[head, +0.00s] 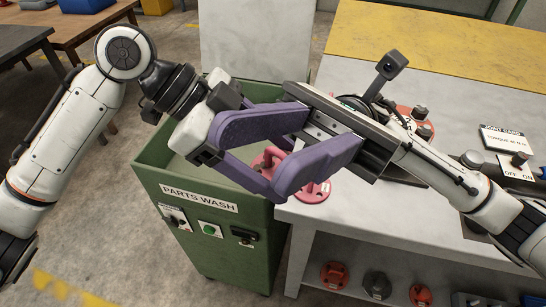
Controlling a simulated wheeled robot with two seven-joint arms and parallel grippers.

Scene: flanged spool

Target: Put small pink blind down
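A pink part (266,158), apparently the small pink blind, shows in the gap among the purple fingers of both grippers, above the green tub's right side. The fingers hide much of it, and I cannot tell whether any finger touches it.
The green parts wash tub (160,178) stands left of the grey table (345,235). A red flanged disc (318,191) lies near the table's front-left corner. More red parts (418,130) and a card (507,138) are at the right. The lower shelf holds several parts.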

